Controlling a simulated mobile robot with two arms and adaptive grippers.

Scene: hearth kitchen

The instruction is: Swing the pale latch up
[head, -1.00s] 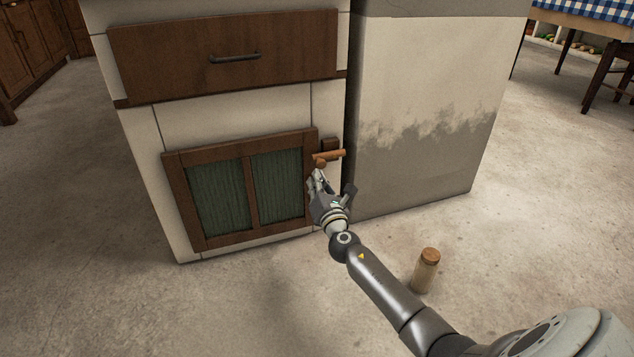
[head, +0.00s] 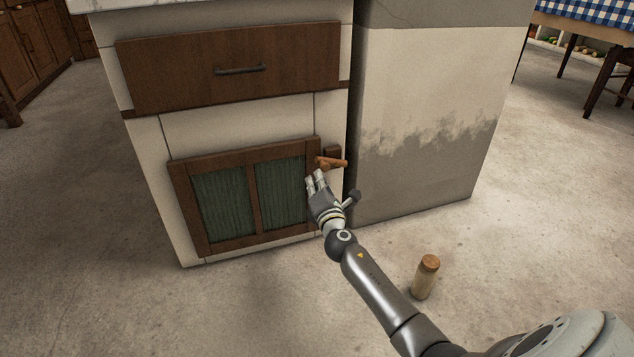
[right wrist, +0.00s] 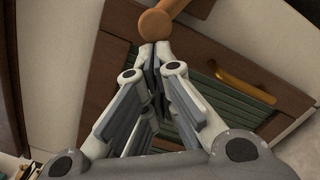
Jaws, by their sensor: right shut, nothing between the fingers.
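The pale latch (head: 332,163) is a light orange-brown wooden bar at the upper right corner of the cabinet's lower door (head: 253,205). It lies nearly level, its right end slightly lower, across a dark brown block. In the right wrist view its rounded end (right wrist: 155,25) is at the top, just beyond my fingertips. My right gripper (head: 315,177) is shut and empty just below the latch, in front of the door. Its closed fingertips also show in the right wrist view (right wrist: 155,50). I cannot tell whether they touch the latch. My left gripper is out of view.
A corked jar (head: 426,277) stands on the floor right of my right arm. A drawer (head: 230,68) is above the door, and a plastered block (head: 425,120) adjoins the cabinet's right. In the right wrist view, a yellowish handle (right wrist: 245,84) is on the door. The left floor is clear.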

